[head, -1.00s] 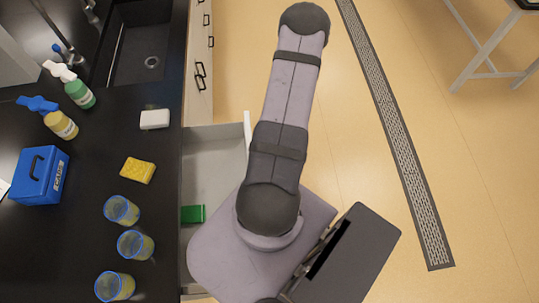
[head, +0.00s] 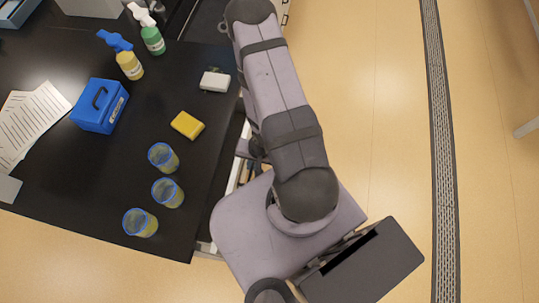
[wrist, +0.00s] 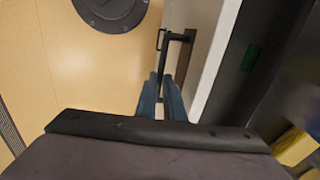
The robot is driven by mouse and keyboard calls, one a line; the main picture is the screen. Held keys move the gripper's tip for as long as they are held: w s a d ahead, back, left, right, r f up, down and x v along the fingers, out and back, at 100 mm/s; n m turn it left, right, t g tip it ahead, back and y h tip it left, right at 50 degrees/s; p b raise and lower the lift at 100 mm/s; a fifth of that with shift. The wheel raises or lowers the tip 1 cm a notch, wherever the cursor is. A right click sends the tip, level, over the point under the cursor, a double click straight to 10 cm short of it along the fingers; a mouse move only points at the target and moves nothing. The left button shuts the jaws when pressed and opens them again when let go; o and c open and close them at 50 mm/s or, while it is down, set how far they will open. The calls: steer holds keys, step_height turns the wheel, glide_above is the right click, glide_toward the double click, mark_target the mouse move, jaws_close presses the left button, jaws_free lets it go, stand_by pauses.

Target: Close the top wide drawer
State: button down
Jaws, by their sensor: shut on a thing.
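The top wide drawer shows in the wrist view as a pale front panel (wrist: 213,55), with a narrow dark gap behind it. A green item (wrist: 251,57) shows in that gap, so the drawer is still slightly open. Its dark bar handle (wrist: 181,37) runs down between the blue fingers of my gripper (wrist: 161,100), which is shut on it. In the head view, the drawer is mostly under the black counter and behind my arm; only a pale strip shows beside the counter edge. My fingertips are hidden there.
The black counter (head: 60,165) holds a yellow sponge (head: 187,125), a white block (head: 215,81), a blue box (head: 100,106), spray bottles and beakers with blue rims. Open tan floor (head: 390,120) lies to the right, with a drain grate (head: 440,150).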

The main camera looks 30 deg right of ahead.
mark_target(239, 162)
steer(key=shift+w+a, duration=1.7)
steer(key=shift+w, duration=0.05)
steer(key=c, duration=1.9)
jaws_free()
steer(key=shift+o, duration=0.2)
steer(key=shift+r, duration=0.1)
step_height(239, 162, up, 7)
steer(key=s+d, duration=0.1)
